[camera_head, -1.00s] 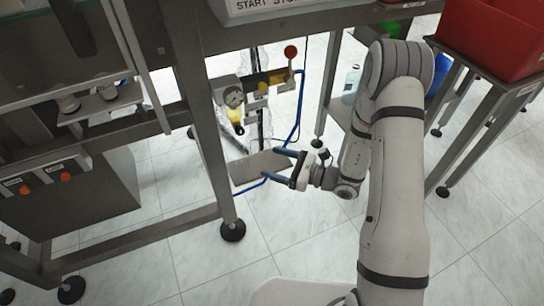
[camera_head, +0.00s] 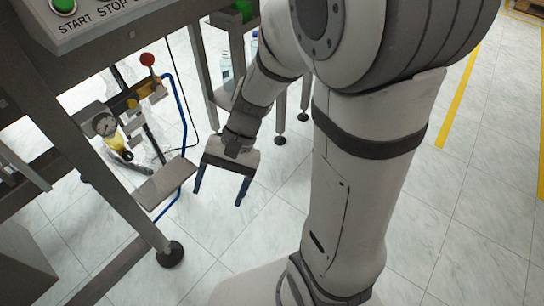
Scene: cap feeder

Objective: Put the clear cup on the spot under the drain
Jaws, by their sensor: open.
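My gripper (camera_head: 219,196) has blue fingers, spread wide and empty, pointing down over the tiled floor. It is to the right of a small grey plate (camera_head: 165,184) under the machine frame. Above and left of the plate is an air unit with a round gauge (camera_head: 104,124) and a yellowish bowl (camera_head: 115,142), which may hold the drain. I cannot make out a marked spot on the plate. I cannot identify the clear cup for sure. A clear, bottle-like thing (camera_head: 225,66) shows behind my arm, partly hidden by a table leg.
A blue hose (camera_head: 183,115) runs down beside the plate. A red-knobbed lever (camera_head: 148,60) stands above it. A machine leg with a black foot (camera_head: 171,254) is left of my gripper. The floor below my gripper is clear.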

